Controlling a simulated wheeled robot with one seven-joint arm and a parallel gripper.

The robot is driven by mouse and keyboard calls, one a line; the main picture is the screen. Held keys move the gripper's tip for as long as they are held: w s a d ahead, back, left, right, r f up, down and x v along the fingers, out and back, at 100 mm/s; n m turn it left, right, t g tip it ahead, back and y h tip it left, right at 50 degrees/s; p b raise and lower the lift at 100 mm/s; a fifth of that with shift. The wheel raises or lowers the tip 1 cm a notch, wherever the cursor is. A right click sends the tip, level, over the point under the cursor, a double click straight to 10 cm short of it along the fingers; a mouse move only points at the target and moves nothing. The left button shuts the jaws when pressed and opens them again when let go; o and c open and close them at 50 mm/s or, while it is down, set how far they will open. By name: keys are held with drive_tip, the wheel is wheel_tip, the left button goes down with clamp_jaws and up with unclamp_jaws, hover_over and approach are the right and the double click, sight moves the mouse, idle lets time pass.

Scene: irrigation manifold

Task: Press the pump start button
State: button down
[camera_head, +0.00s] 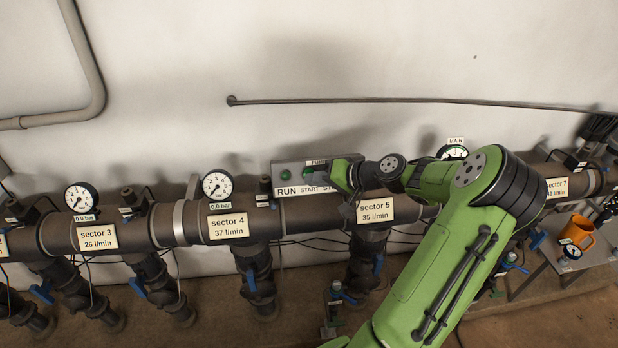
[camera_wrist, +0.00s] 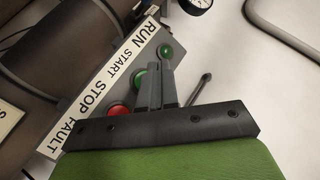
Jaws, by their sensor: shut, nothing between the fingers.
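The grey pump panel (camera_head: 292,165) is on the wall above the pipe, labelled RUN, START, STOP and FAULT in the wrist view. Its green start button (camera_head: 308,172) also shows in the wrist view (camera_wrist: 140,78), partly hidden by a finger. The green RUN lamp (camera_head: 286,176) is to its left in the head view. The red stop button (camera_wrist: 117,110) shows in the wrist view. My gripper (camera_head: 320,179) is shut and empty, its fingertips (camera_wrist: 161,70) close in front of the panel by the start button. I cannot tell whether they touch it. My gripper hides the panel's right part in the head view.
The thick manifold pipe (camera_head: 140,232) runs below the panel, with a gauge (camera_head: 216,186) to the left. A thin wall conduit (camera_head: 400,100) runs above.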

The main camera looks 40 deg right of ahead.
drive_tip(key=shift+w+d+f, duration=0.6)
drive_tip(key=shift+w, duration=0.25)
idle(1.4)
drive_tip(key=shift+w+d+f, duration=0.15)
drive_tip(key=shift+w+d, duration=0.05)
drive_tip(key=shift+w, duration=0.1)
drive_tip(key=shift+w+d+f, duration=0.3)
drive_tip(key=shift+w, duration=0.05)
idle(0.9)
drive_tip(key=shift+s+r, duration=0.1)
drive_tip(key=shift+s+a+r, duration=0.4)
drive_tip(key=shift+s+a, duration=0.1)
drive_tip(key=shift+s, duration=0.1)
drive_tip(key=s+a+r, duration=0.1)
drive_tip(key=s+a+r+p, duration=0.1)
drive_tip(key=s, duration=0.1)
drive_tip(key=shift+s+a+r, duration=0.2)
drive_tip(key=shift+s+r, duration=0.05)
drive_tip(key=shift+s, duration=0.05)
idle(0.3)
